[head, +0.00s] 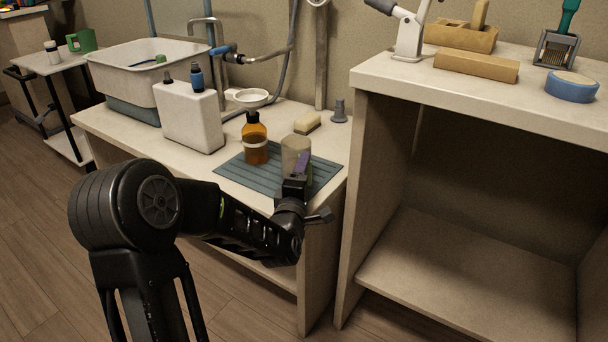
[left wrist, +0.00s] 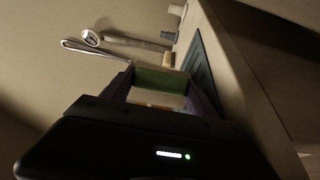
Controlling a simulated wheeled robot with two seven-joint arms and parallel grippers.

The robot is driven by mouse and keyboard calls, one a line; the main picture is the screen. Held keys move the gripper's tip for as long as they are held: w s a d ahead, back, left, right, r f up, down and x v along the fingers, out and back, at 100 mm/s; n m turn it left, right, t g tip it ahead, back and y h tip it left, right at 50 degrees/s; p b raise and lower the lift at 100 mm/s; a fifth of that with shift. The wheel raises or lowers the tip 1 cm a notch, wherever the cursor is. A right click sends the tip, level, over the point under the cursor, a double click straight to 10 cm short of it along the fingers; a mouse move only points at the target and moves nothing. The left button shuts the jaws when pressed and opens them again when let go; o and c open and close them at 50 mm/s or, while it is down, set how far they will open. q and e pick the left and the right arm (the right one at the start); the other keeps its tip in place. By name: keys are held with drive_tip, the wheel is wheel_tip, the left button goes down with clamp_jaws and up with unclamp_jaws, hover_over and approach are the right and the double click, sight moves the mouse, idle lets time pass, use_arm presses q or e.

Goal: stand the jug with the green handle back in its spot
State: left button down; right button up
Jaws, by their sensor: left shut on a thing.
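A pale, see-through jug (head: 295,150) is at the right part of the dark ribbed mat (head: 232,172) on the counter. My left gripper (head: 301,166), with purple fingers, is shut on it from the near side. In the left wrist view a green part of the jug (left wrist: 162,79), which looks like its handle, shows between the fingers of the gripper (left wrist: 163,95). The gripper hides the jug's lower part, so I cannot tell whether it touches the mat. The jug looks upright. My right gripper is not in view.
An amber bottle (head: 255,142) stands left of the jug on the mat. A white canister (head: 190,118), a sponge (head: 307,123) and a grey stopper (head: 339,112) are nearby. A sink (head: 135,68) is further left. A taller shelf unit (head: 385,125) stands close on the right.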

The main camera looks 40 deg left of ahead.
use_arm(q)
drive_tip(key=shift+f+b, duration=0.25)
drive_tip(key=shift+b, duration=0.05)
idle(0.5)
drive_tip(key=shift+c, duration=0.8)
unclamp_jaws()
drive_tip(key=shift+f, duration=0.1)
drive_tip(key=shift+s+f, duration=0.1)
drive_tip(key=shift+f, duration=0.05)
drive_tip(key=shift+s+d+f, duration=0.1)
drive_tip(key=shift+s, duration=0.05)
drive_tip(key=shift+b+v, duration=0.35)
drive_tip(key=shift+v, duration=3.5)
